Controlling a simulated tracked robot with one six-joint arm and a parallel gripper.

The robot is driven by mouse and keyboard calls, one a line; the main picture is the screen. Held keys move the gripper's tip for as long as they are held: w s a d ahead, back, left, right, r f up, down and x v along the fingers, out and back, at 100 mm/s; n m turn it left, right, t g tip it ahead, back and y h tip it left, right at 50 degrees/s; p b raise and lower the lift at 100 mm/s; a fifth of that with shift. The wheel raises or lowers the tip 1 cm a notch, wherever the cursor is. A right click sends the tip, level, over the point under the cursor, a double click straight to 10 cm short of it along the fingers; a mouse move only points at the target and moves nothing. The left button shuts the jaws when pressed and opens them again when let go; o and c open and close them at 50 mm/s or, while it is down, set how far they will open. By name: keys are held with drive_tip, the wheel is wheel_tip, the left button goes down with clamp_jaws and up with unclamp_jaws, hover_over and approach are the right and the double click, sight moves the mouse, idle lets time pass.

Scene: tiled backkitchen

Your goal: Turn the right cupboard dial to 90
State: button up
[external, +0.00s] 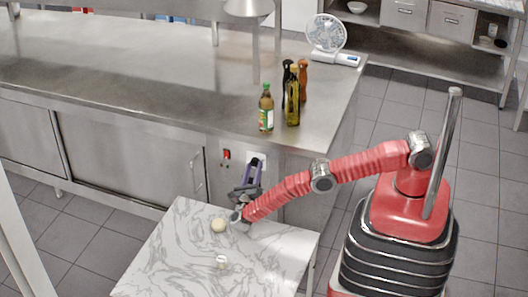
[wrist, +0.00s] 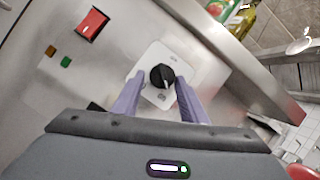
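The cupboard dial (wrist: 161,74) is a round black knob on a white square plate (wrist: 157,54). A short pale mark on the knob points down and slightly right in the wrist view. My gripper (wrist: 160,83) is open, with one lavender finger on each side of the dial and gaps beside it. I cannot tell whether the fingertips reach as deep as the knob. In the external view my gripper (external: 253,168) is at the cupboard front, before the white plate (external: 262,157), and hides the dial.
A red switch (wrist: 92,23) is on the panel left of the dial, with small green and orange lights below it. Bottles (external: 266,108) stand on the steel counter above. A marble-topped table (external: 180,255) with a pale round object (external: 218,226) stands below my arm.

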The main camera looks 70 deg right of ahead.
drive_tip(key=shift+o, duration=1.2)
drive_tip(key=shift+r, duration=0.2)
drive_tip(key=shift+a+r, duration=0.1)
drive_tip(key=shift+r, duration=0.05)
drive_tip(key=shift+n+t, duration=0.4)
drive_tip(key=shift+n, duration=0.3)
